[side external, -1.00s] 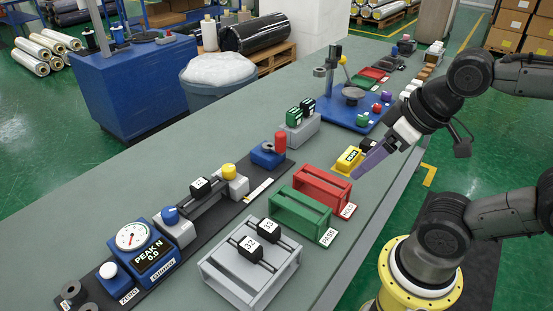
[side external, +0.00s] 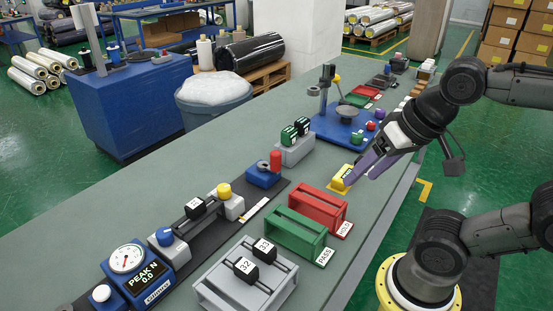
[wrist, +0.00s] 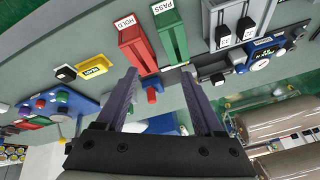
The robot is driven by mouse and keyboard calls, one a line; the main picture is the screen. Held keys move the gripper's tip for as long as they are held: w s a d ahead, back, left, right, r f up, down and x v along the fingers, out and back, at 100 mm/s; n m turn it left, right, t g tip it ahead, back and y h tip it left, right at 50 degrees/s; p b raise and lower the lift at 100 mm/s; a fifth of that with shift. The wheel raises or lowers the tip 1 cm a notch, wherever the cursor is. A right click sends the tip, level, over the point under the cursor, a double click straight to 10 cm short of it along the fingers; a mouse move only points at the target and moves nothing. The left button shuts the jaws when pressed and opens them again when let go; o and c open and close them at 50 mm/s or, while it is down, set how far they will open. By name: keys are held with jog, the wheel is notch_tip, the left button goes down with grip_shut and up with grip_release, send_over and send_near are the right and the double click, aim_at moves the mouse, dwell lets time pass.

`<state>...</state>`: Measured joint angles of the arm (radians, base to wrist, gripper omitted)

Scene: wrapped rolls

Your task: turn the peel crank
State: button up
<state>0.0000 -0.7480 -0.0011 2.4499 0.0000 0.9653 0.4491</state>
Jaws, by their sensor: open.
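The peel rig lies along the bench's left part, with a round gauge (side external: 127,258) at its near end. Its far end has a blue block (side external: 263,177) with an upright red knob (side external: 275,160), which looks like the crank handle. My gripper (side external: 358,176) is open and empty, with long purple fingers. In the side view it hangs right of the knob, apart from it, near a yellow labelled block. Both fingers also show in the wrist view (wrist: 159,78).
The yellow block (side external: 341,184), red HOLD rack (side external: 318,208) and green PASS rack (side external: 295,232) stand on the knob's right side. A grey block with green and black pieces (side external: 295,150) stands behind it. A grey rack (side external: 240,287) holds pieces 32 and 33.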

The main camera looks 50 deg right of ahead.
jog(key=w+r+m, duration=0.6)
jog(key=r+m, duration=0.1)
jog(key=m, duration=0.3)
jog(key=m+g, duration=0.5)
jog(key=m, duration=0.9)
send_over(276, 152)
notch_tip(276, 152, down, 7)
notch_tip(276, 152, down, 14)
jog(key=shift+a+r, duration=0.1)
grip_shut()
